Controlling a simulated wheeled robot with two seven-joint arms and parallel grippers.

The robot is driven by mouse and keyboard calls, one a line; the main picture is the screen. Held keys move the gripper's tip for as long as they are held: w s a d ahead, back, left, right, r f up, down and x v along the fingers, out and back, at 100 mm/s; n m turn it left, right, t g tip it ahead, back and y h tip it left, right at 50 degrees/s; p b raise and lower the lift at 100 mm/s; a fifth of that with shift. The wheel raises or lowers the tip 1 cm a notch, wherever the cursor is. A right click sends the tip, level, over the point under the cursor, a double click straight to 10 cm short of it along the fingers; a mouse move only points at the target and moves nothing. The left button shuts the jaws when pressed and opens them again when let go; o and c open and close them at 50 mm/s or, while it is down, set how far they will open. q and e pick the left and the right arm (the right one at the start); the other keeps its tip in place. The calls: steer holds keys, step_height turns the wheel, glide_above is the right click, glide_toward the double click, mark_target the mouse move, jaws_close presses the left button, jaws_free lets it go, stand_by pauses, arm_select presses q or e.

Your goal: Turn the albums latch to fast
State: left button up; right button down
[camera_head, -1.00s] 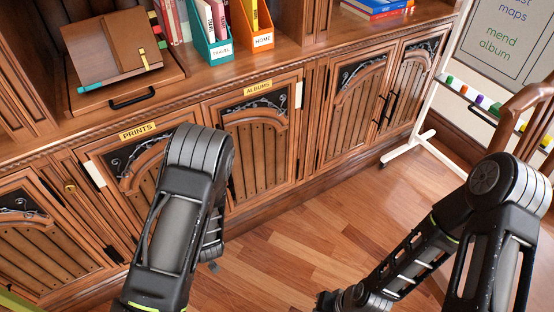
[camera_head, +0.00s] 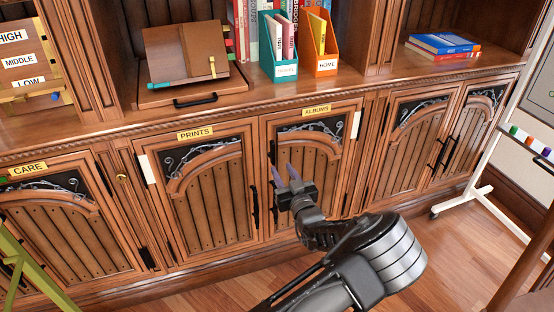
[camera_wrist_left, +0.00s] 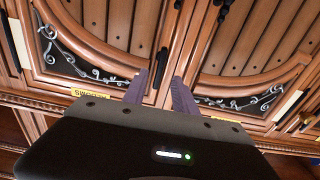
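The albums door (camera_head: 305,165) is a closed wooden door under a yellow ALBUMS label (camera_head: 317,110). A small black upright fitting (camera_head: 272,152), apparently the latch, is at the door's upper left edge; its setting cannot be read. My left gripper (camera_head: 286,174) is in front of the door's left part, with purple fingers apart and nothing visibly held. In the left wrist view, which shows the cabinet upside down, the left gripper (camera_wrist_left: 160,92) points at the seam between two doors. The black fitting (camera_wrist_left: 160,66) shows beyond the gap between the fingers. My right gripper is not in view.
The prints door (camera_head: 205,200) stands closed to the left, with the care door (camera_head: 60,225) beyond it. A book stand (camera_head: 187,55), teal and orange file boxes (camera_head: 280,62) and stacked books (camera_head: 443,45) are on the counter. A whiteboard stand (camera_head: 480,165) is at the right.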

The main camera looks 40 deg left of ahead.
mark_target(274, 157)
arm_select(q)
steer(key=x, duration=0.7)
steer(key=shift+w+a+f+b, duration=0.1)
steer(key=shift+a+b, duration=0.15)
steer(key=shift+b, duration=0.15)
steer(key=shift+c, duration=0.4)
jaws_close()
